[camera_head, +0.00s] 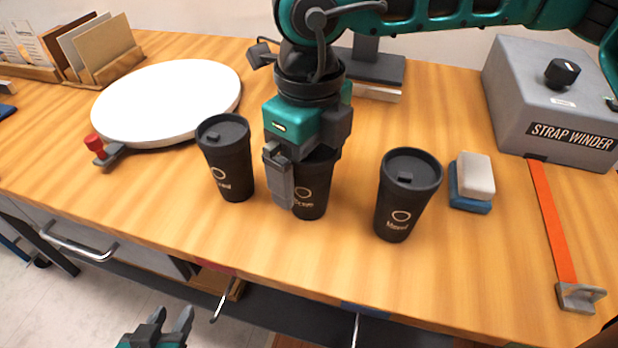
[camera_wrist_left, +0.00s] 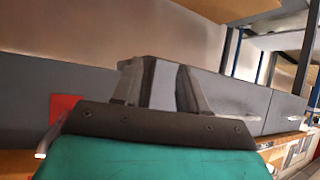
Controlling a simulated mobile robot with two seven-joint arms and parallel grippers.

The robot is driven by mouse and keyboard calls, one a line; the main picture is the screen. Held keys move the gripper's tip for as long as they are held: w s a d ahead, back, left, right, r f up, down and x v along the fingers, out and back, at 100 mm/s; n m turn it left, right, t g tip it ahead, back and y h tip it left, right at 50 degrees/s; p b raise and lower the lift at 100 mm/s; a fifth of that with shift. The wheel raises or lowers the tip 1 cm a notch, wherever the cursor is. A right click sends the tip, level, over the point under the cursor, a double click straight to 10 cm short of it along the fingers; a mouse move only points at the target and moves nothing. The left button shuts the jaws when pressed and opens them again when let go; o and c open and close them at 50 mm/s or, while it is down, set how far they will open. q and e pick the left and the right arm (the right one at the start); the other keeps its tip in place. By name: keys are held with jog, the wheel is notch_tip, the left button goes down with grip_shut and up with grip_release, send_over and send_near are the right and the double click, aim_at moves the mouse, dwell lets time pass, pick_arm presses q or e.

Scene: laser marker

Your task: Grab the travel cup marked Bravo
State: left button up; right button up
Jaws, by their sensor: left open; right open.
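Three black travel cups with dark lids stand upright on the wooden desk. The middle cup (camera_head: 312,192) has a label that reads like Bravo, and its lid is mostly hidden by my right gripper. My right gripper (camera_head: 287,182) is open, pointing down at this cup. One finger shows at the cup's left front side; the other is hidden, so I cannot tell whether the fingers touch it. My left gripper (camera_head: 171,322) is open and empty, low in front of the desk; its fingers also show in the left wrist view (camera_wrist_left: 160,84).
Similar cups stand close by at left (camera_head: 228,160) and right (camera_head: 405,195); their labels are hard to read. A white turntable (camera_head: 165,100), a white-and-blue block (camera_head: 472,182) and a grey strap winder (camera_head: 535,95) with an orange strap (camera_head: 552,220) surround them. The desk's front strip is clear.

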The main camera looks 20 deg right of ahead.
jog(key=shift+c, duration=0.2)
jog(key=c, duration=0.7)
jog(key=shift+o, duration=0.2)
jog(key=shift+r, duration=0.15)
